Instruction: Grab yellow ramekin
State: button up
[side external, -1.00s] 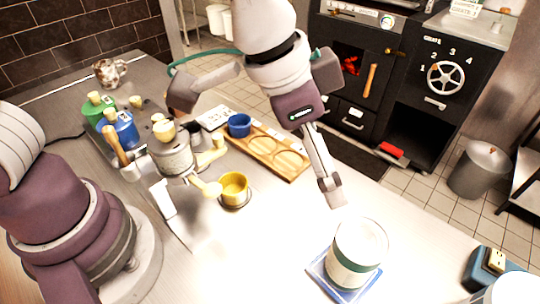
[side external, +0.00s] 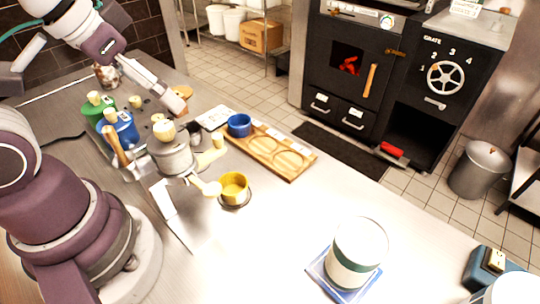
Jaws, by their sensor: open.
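The yellow ramekin (side external: 234,189) stands upright on a small dark round base on the metal counter, near the middle of the side external view. A pale rounded knob sits close against its left side. My gripper (side external: 173,101) is at the upper left, above the back of the counter. It is open, well behind and to the left of the ramekin, and not touching it. Only one finger shows clearly; the other is hard to make out.
A blue ramekin (side external: 239,125) sits at the far end of a wooden tray (side external: 285,160) with round recesses. Blue (side external: 122,130) and green (side external: 97,108) containers and a metal pot (side external: 172,158) crowd the left. A white-and-green canister (side external: 356,255) stands front right. The counter between the ramekin and canister is clear.

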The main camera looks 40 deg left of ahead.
jog(key=shift+c, duration=0.6)
jog(key=shift+w+d+f+m, duration=0.1)
jog(key=shift+w+m, duration=0.15)
jog(key=shift+m, duration=0.15)
jog(key=w+d+f+m+g, duration=0.2)
jog(key=w+f+m+g, duration=0.25)
jog(key=m, duration=0.35)
jog(key=m+g, duration=0.1)
jog(key=m, duration=0.3)
send_over(233, 186)
notch_tip(233, 186, down, 5)
jog(key=shift+m, duration=0.4)
jog(key=f, duration=0.3)
jog(key=d+f, duration=0.1)
jog(key=f, duration=0.3)
jog(key=s+f, duration=0.1)
jog(key=f, duration=0.2)
jog(key=shift+d+f, duration=0.2)
jog(key=shift+f, duration=0.05)
jog(key=c, duration=1.3)
